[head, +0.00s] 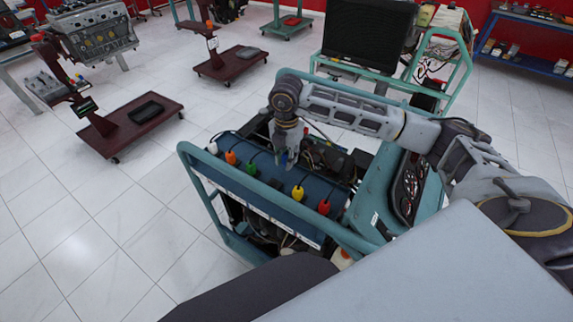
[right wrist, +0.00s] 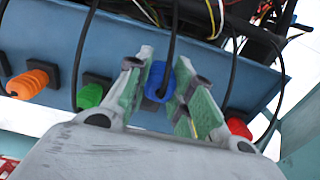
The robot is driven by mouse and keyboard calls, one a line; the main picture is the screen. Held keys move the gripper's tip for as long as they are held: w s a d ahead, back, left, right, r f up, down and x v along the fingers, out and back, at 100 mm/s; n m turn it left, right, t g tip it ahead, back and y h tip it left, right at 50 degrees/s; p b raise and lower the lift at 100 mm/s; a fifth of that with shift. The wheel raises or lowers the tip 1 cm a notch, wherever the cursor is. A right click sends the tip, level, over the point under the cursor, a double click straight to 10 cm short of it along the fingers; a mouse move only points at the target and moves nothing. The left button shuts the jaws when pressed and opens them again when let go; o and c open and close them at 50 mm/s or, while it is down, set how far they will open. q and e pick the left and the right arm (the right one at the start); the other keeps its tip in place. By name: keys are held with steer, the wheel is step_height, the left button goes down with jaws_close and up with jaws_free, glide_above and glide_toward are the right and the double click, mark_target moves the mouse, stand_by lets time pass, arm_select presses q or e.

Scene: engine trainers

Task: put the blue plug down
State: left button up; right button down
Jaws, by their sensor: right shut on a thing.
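The blue plug (right wrist: 158,80) is between the fingers of my right gripper (right wrist: 160,85), which is shut on it. A black cable runs up from the plug. In the head view my right gripper (head: 286,162) points down over the blue panel (head: 275,197) of the engine trainer, between the green and yellow plugs. Only a little of the blue plug shows there, and I cannot tell whether it touches the panel. My left gripper is not in view.
White (head: 212,148), orange (head: 231,157), green (head: 251,168), yellow (head: 297,193) and red (head: 324,207) plugs line the panel. A teal frame rail (head: 255,205) runs along its near side. Loose wires and hoses lie behind the panel. Open tiled floor (head: 110,225) is at left.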

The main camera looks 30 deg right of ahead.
steer(key=shift+f, duration=1.85)
steer(key=shift+f, duration=0.15)
steer(key=c, duration=1.2)
jaws_free()
steer(key=shift+c, duration=0.2)
